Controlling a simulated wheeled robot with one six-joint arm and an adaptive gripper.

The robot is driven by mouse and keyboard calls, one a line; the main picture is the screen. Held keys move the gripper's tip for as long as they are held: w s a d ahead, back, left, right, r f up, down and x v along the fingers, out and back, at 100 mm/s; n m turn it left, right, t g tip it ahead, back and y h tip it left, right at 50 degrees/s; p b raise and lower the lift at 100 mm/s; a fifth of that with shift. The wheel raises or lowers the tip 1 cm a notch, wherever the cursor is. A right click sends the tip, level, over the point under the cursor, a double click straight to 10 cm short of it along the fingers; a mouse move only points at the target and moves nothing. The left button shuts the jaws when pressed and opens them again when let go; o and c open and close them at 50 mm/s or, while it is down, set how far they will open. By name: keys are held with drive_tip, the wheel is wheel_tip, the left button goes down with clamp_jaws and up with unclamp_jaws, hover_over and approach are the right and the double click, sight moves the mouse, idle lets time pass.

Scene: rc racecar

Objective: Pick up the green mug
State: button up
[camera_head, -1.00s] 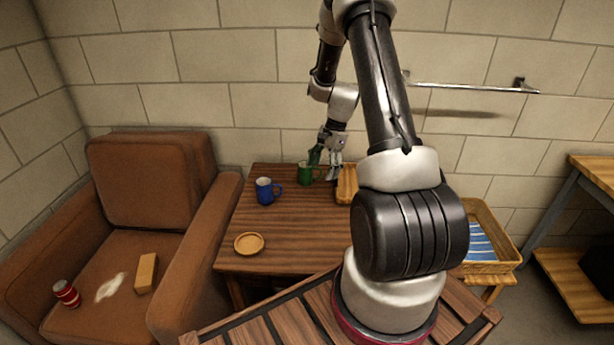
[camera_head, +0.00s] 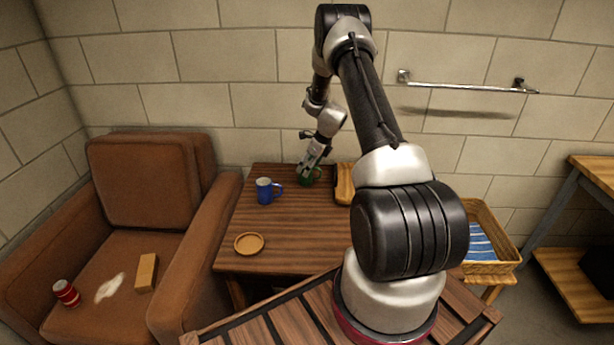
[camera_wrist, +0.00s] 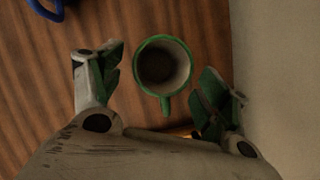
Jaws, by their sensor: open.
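The green mug (camera_head: 311,176) stands upright on the dark wooden table (camera_head: 262,232) near the wall, partly hidden by my gripper in the head view. In the wrist view the green mug (camera_wrist: 163,42) shows from above, with its pale inside and its handle pointing toward my wrist. My gripper (camera_head: 307,172) is over the mug in the head view. In the wrist view my gripper (camera_wrist: 160,82) is open, with one finger to the left and one to the right of the mug. Gaps show between the mug and both fingers.
A blue mug (camera_head: 264,190) stands left of the green mug; part of it shows in the wrist view (camera_wrist: 45,8). A wooden board-like object (camera_head: 345,183) lies to the right. A small round plate (camera_head: 249,243) is nearer the front. The wall is close behind.

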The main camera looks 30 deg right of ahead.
sight(303, 181)
drive_tip(key=shift+x, duration=1.45)
drive_tip(key=c, duration=1.3)
drive_tip(key=shift+r, duration=0.15)
